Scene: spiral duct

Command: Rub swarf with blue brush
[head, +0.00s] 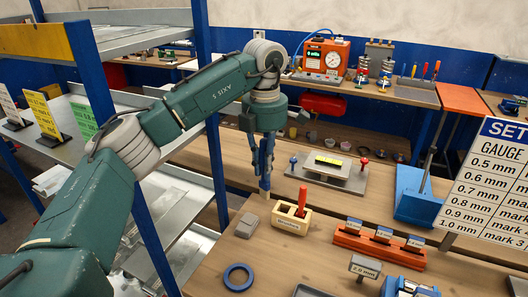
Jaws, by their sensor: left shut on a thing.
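My left gripper (262,163) points straight down over the wooden bench, near its back left edge. It is shut on a slim blue tool, which looks like the blue brush (265,184). The brush is upright with a small pale tip at its lower end. I cannot tell whether the tip touches the bench top. I cannot make out the swarf; it may be too small to see or hidden. My right gripper is not in view.
A pale wooden block with a red handle (292,217) and a grey block (247,225) stand close to the brush. A blue ring (238,277) lies in front. An orange rack (379,247) is to the right.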

